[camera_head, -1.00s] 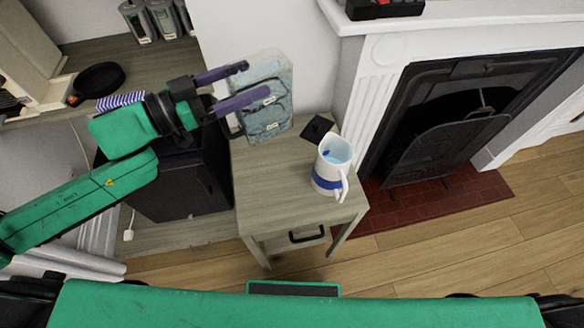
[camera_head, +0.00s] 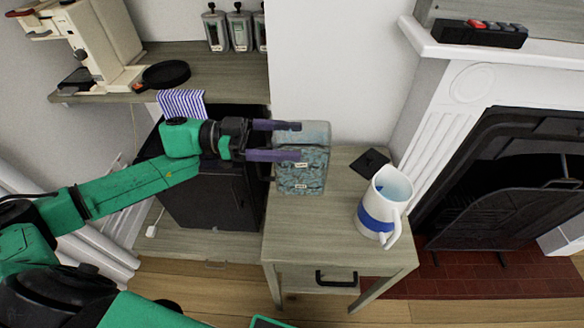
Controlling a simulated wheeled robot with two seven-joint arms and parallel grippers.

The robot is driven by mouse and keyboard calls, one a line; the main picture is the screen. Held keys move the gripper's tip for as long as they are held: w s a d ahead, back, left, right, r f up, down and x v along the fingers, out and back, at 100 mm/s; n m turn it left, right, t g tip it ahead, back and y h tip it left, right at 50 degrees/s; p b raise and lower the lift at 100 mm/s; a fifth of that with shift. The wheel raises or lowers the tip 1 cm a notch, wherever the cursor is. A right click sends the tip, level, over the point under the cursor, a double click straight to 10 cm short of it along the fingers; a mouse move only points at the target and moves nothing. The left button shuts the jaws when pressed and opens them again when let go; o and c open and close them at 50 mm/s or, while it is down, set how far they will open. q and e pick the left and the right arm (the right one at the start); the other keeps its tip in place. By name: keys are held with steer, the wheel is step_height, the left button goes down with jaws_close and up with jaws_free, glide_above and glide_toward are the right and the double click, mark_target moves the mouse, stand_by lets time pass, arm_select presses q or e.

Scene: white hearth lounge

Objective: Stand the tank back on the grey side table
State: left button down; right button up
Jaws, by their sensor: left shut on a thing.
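The tank (camera_head: 312,172) is a clear block with a mottled blue-grey body and small white labels. It is upright at the back left of the grey side table (camera_head: 310,230). I cannot tell whether its base touches the tabletop or hangs just above it. My left gripper (camera_head: 290,141) comes in from the left, with its two purple fingers shut on the upper part of the tank. The far side of the tank is hidden. My right gripper is not in view.
A white jug with a blue band (camera_head: 375,222) stands on the table's right side, with a dark flat square (camera_head: 370,162) behind it. A black cabinet (camera_head: 215,190) is left of the table, below a shelf with a black pan (camera_head: 166,74). The table's front left is clear.

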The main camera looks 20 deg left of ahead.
arm_select(q)
step_height(320, 180, down, 7)
steer(key=shift+f, duration=0.15)
steer(key=shift+f+b, duration=0.15)
steer(key=shift+b, duration=0.15)
jaws_free()
steer(key=shift+r, duration=0.2)
steer(key=v, duration=1.2)
steer(key=shift+f, duration=0.1)
